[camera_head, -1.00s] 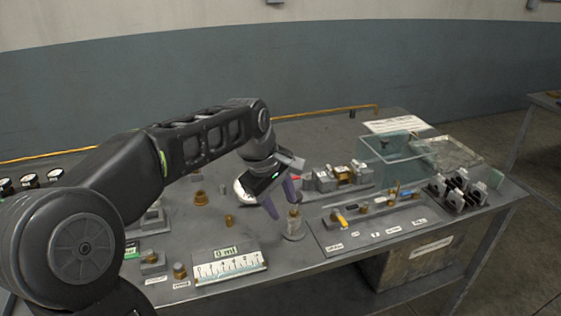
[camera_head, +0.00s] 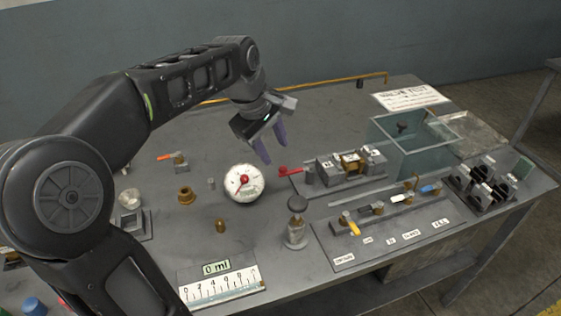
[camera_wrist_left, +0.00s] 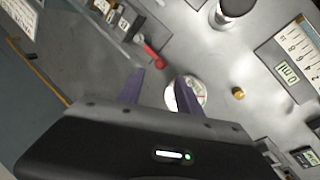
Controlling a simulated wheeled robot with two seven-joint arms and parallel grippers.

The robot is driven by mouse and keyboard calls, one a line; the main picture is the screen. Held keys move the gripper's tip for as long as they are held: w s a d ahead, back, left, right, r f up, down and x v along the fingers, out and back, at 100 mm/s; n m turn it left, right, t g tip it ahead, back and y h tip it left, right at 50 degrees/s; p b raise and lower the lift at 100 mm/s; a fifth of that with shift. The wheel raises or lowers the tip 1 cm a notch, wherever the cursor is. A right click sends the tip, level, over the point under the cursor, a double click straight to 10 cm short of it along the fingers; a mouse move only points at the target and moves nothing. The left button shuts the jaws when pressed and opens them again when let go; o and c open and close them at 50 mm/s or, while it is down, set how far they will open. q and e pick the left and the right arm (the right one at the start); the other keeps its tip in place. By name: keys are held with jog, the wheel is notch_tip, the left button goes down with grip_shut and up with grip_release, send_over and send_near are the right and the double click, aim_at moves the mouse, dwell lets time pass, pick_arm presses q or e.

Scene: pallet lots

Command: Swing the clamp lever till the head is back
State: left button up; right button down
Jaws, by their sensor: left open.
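The clamp lever (camera_head: 284,170) has a red knob and points left from the left end of a grey clamp fixture (camera_head: 330,174) on the bench. A brass-coloured piece (camera_head: 351,162) sits between the fixture's grey blocks. My left gripper (camera_head: 276,155) is open and empty, above and behind the red knob. In the left wrist view the red lever (camera_wrist_left: 152,56) lies just beyond the tip of the left-hand finger, and nothing is between the fingers (camera_wrist_left: 159,75). I cannot tell the clamp head's exact position. My right gripper is not in view.
A round white gauge (camera_head: 244,183) stands left of the lever. A dark-topped grey cylinder (camera_head: 296,232) stands in front. A panel with coloured levers (camera_head: 385,228), a glass box (camera_head: 405,145) and black-and-grey blocks (camera_head: 482,182) are to the right.

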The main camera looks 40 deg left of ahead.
aim_at(281, 168)
pick_arm(q)
jog(key=shift+x, duration=3.95)
jog(key=shift+c, duration=0.2)
jog(key=shift+a, duration=0.1)
grip_shut()
jog(key=shift+r, duration=0.1)
jog(key=shift+w+r, duration=0.1)
jog(key=shift+r, duration=0.05)
